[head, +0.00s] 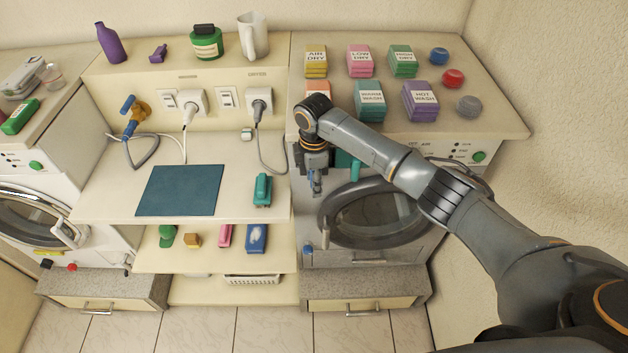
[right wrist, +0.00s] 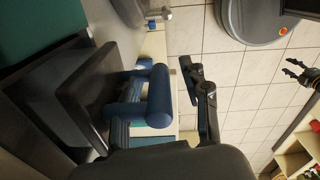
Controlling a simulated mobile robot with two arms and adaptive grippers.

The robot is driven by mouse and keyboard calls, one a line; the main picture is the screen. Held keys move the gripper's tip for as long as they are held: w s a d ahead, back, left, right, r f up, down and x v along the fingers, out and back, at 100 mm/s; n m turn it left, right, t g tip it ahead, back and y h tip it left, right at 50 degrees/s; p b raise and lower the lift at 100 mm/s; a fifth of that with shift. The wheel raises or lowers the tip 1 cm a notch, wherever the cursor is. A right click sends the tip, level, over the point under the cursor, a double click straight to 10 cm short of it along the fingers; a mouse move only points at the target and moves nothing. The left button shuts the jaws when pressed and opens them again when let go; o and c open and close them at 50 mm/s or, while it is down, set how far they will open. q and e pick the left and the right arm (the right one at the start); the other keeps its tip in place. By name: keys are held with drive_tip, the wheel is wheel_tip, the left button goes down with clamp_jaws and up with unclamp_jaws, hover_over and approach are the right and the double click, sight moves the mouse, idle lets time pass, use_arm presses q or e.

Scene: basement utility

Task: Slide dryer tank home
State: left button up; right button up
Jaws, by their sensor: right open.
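The dryer (head: 365,215) is the grey machine on the right, its round door shut. My right gripper (head: 316,185) points down at the upper left of its front and is open. In the right wrist view, a dark box, apparently the tank (right wrist: 85,95), stands out from the grey front. It has a blue bar handle (right wrist: 160,95). One dark finger stands just right of the handle, apart from it; the other finger is not clear. In the head view my gripper and wrist hide most of the tank. My left gripper (right wrist: 300,72) shows at the right edge, small, with its fingers apart.
A teal handle-like part (head: 350,163) is close to the right of my right gripper. A teal mat (head: 180,190) and a green object (head: 262,190) lie on the counter at left. Labelled boxes (head: 370,95) stand on the dryer's top. The tiled floor in front is clear.

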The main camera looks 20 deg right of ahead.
drive_tip(key=shift+r, duration=0.15)
wheel_tip(320, 180, up, 12)
drive_tip(key=shift+s+f, duration=0.1)
drive_tip(key=shift+f, duration=0.05)
idle(0.4)
